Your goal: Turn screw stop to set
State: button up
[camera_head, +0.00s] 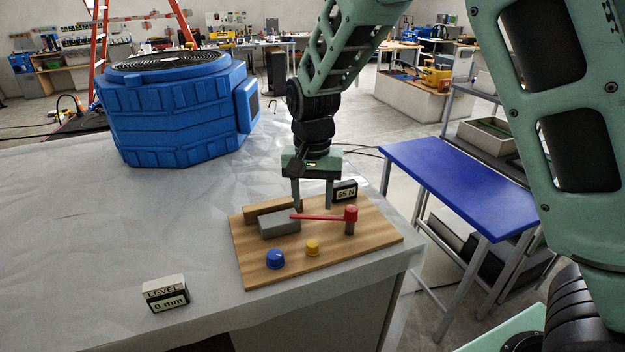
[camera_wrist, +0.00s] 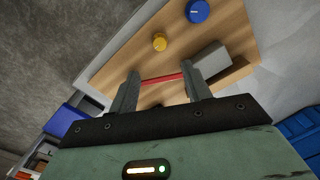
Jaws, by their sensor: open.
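A wooden board (camera_head: 340,255) carries a blue knob (camera_head: 275,258), a smaller yellow knob (camera_head: 312,247), a grey block (camera_head: 279,223) and a red lever (camera_head: 318,217) whose red end (camera_head: 350,213) tops a grey post. I cannot tell which part is the screw stop. My gripper (camera_head: 313,205) points down over the back of the board, open and empty. In the wrist view the red lever (camera_wrist: 162,79) shows between the fingertips (camera_wrist: 160,72). The yellow knob (camera_wrist: 159,42) and blue knob (camera_wrist: 197,11) lie beyond them. The post is not clear there.
A display reading 65 N (camera_head: 345,191) stands behind the board. A LEVEL display reading 0 mm (camera_head: 166,293) stands left of it. A large blue machine (camera_head: 180,115) occupies the table's back left. The grey table (camera_head: 120,215) between is clear; its edge lies close right of the board.

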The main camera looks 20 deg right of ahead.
notch_tip(320, 180, up, 5)
dwell(0.3)
jog(key=s+a+n, duration=0.3)
jog(key=s+n, duration=0.3)
jog(key=s, duration=0.7)
jog(key=s+a+f+n, duration=0.1)
jog(key=s+a+n, duration=0.2)
jog(key=s+n, duration=0.4)
jog(key=s, duration=0.7)
jog(key=shift+a+y, duration=0.15)
jog(key=shift+y, duration=0.15)
jog(key=shift+s, duration=0.1)
